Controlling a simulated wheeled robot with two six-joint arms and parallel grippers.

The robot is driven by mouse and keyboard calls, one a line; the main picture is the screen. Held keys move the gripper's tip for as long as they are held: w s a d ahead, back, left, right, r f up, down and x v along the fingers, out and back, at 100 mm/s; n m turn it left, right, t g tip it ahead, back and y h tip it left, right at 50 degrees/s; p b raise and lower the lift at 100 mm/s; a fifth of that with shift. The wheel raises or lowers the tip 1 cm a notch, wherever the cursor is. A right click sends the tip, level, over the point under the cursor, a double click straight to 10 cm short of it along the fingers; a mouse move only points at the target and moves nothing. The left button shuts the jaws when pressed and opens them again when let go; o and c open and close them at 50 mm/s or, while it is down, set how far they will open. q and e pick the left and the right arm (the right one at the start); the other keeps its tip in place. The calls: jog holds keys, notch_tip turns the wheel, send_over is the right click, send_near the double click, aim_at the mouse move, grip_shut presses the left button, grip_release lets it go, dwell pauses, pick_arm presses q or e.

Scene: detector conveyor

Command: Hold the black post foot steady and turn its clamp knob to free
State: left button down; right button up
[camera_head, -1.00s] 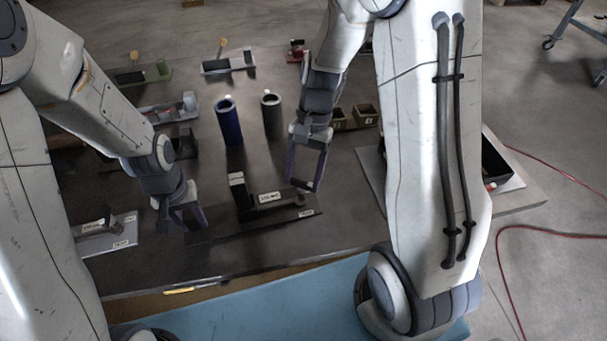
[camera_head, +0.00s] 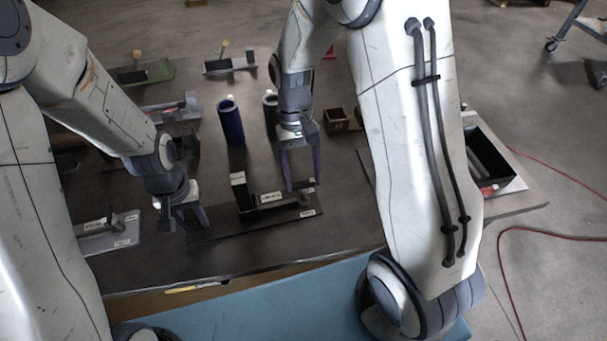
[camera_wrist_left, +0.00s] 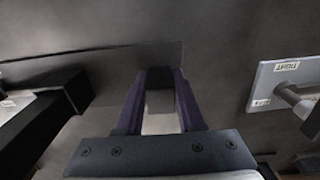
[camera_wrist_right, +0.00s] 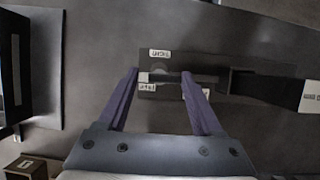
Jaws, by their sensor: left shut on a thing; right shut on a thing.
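The black post foot (camera_head: 270,212) lies on the table, a long dark base with an upright block (camera_head: 239,190) and small white labels. It also shows in the right wrist view (camera_wrist_right: 240,95). My left gripper (camera_head: 196,219) is at the base's left end; its fingers close on a small grey piece (camera_wrist_left: 160,100) there. My right gripper (camera_head: 302,187) is above the base's right end. In the right wrist view its fingers are apart, on either side of the clamp knob's bar (camera_wrist_right: 165,77), and shut on it. The knob is mostly hidden in the head view.
A grey foot with labels (camera_head: 122,236) stands left of my left gripper. A blue cylinder (camera_head: 231,125), a partly hidden dark cylinder (camera_head: 270,102) and small brown boxes (camera_head: 336,121) stand behind. A green foot (camera_head: 150,74) is farther back. A black bin (camera_head: 492,165) is at the right.

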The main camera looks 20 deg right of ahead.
dwell(0.5)
jog(key=o, duration=1.4)
jog(key=shift+c, duration=0.2)
jog(key=v, duration=1.2)
jog(key=shift+a, duration=0.1)
pick_arm(q)
jog(key=shift+c, duration=2.2)
grip_release()
jog(key=shift+r, duration=0.15)
